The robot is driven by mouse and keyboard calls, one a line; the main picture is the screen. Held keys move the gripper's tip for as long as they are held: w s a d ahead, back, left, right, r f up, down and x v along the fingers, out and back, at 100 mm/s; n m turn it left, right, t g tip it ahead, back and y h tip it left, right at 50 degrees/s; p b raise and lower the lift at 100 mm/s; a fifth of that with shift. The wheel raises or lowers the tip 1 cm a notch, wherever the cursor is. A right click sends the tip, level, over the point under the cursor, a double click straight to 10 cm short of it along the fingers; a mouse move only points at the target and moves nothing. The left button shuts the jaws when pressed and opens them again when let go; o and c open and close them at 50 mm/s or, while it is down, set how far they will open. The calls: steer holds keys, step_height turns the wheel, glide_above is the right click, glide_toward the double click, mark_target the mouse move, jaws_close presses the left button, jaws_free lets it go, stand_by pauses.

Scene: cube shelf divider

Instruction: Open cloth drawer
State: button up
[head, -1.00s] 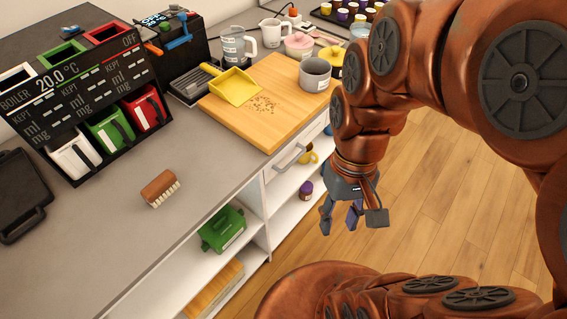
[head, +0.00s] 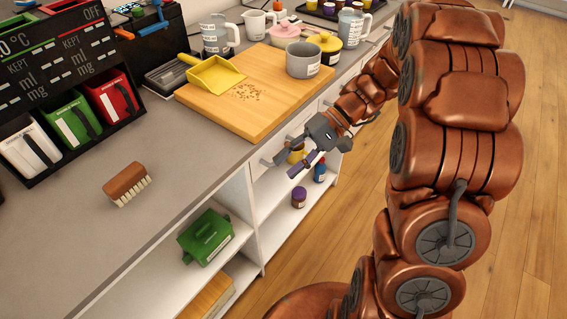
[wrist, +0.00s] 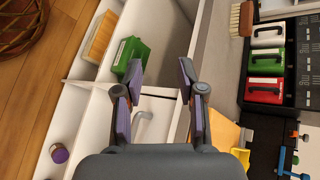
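The drawer (wrist: 162,106) has a white front and sits just under the grey worktop; it looks closed. Its pale grey bar handle (wrist: 143,122) lies between and below my fingers in the wrist view, close to the left finger. In the head view, my gripper (head: 289,164) is in front of the drawer and hides most of it and its handle. In the wrist view, my gripper (wrist: 160,72) is open with its two fingers apart and nothing between them. I cannot tell whether a finger touches the handle. The drawer's contents are hidden.
A wooden board (head: 232,118) with a yellow dustpan (head: 216,74) and a grey mug (head: 303,60) lies on the worktop above. Open shelves below hold a green box (head: 206,237) and a purple-capped jar (head: 299,198). The wooden floor (head: 350,215) in front is clear.

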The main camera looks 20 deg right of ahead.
steer(key=w+d+f+t+y+b, duration=0.5)
steer(key=w+d+f+b, duration=0.1)
steer(key=w+d+f, duration=0.45)
steer(key=shift+m, duration=0.4)
steer(key=shift+w+a+f, duration=0.1)
steer(key=shift+w+a, duration=0.2)
steer(key=shift+a, duration=1.1)
steer(key=shift+w+a+f, duration=0.1)
steer(key=shift+w+a, duration=0.15)
steer(key=shift+a, duration=1.1)
steer(key=shift+w+a+f, duration=0.1)
steer(key=shift+w+a, duration=0.2)
steer(key=shift+a, duration=1.1)
jaws_close()
